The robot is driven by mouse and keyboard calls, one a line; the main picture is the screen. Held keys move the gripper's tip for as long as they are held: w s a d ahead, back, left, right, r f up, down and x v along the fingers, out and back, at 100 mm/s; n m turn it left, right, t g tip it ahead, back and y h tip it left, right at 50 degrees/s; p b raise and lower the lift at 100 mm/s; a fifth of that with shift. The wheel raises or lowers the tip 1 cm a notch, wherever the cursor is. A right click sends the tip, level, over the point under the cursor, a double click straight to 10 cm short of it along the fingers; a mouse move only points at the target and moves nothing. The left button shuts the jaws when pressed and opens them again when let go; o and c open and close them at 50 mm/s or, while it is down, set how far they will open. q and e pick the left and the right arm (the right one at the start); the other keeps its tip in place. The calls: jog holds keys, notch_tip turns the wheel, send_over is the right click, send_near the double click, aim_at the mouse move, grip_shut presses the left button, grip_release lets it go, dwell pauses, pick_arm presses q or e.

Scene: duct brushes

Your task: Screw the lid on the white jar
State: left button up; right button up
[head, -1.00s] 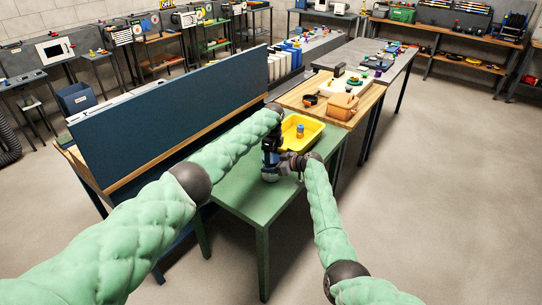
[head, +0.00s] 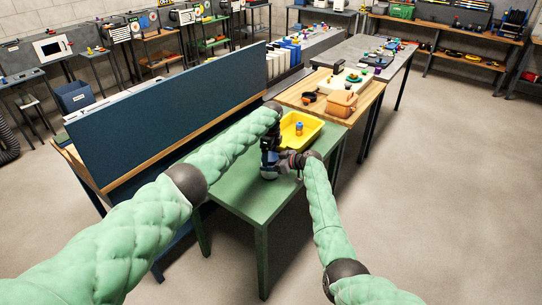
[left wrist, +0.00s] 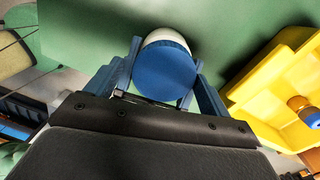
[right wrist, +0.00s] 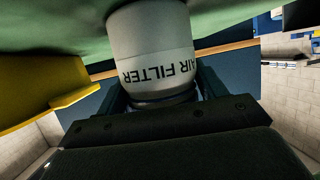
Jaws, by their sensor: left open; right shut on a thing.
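The white jar (right wrist: 152,42), labelled "AIR FILTER", stands on the green table (head: 262,205). My right gripper (right wrist: 155,85) is shut on it from the side. The round blue lid (left wrist: 164,72) sits on top of the jar, whose white rim shows past it in the left wrist view (left wrist: 168,36). I cannot tell how tightly the lid sits. My left gripper (head: 269,160) points down over the lid, its blue fingers open on either side of it. In the head view the grippers mostly hide the jar.
A yellow tray (head: 312,127) holding an orange and blue item (head: 299,129) is just beyond the grippers. A tall dark blue panel (head: 170,115) stands to the left. A wooden table (head: 362,108) adjoins behind. The green table's near part is bare.

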pick_arm(q)
jog(key=r, duration=0.6)
jog(key=shift+d, duration=0.35)
pick_arm(e)
jog(key=shift+w+a+r, duration=0.1)
jog(key=shift+a+r, duration=0.05)
jog(key=shift+r, duration=0.5)
pick_arm(q)
jog(key=shift+w+r, duration=0.25)
jog(key=shift+r, duration=0.45)
pick_arm(e)
jog(key=shift+w+f, duration=0.1)
jog(key=shift+f, duration=0.15)
pick_arm(q)
jog(key=shift+r, duration=0.1)
pick_arm(e)
jog(key=o, duration=1.9)
jog(key=shift+o, duration=0.2)
jog(key=shift+d, duration=0.2)
